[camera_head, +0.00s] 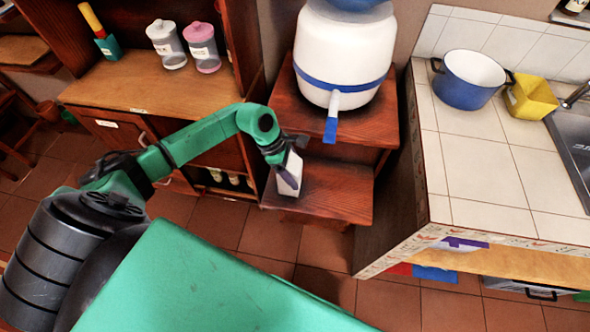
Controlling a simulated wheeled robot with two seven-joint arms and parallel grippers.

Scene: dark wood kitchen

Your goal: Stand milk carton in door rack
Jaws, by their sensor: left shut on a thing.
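My left arm comes in from the left and bends down at its wrist. My left gripper (284,150) points down and is shut on a small white carton (289,176), taken to be the milk carton. The carton is slightly tilted, and its top is hidden by the gripper. It appears in front of the lower wooden shelf (335,192); I cannot tell whether it touches the shelf. No door rack can be made out in this view. My right gripper is not in view.
A white water dispenser (342,55) stands on the upper wooden shelf. At right, a tiled counter (480,175) holds a blue pot (465,88) and a yellow container (532,98). At left, jars (166,45) stand on a wooden cabinet (150,90). Open tiled floor shows between.

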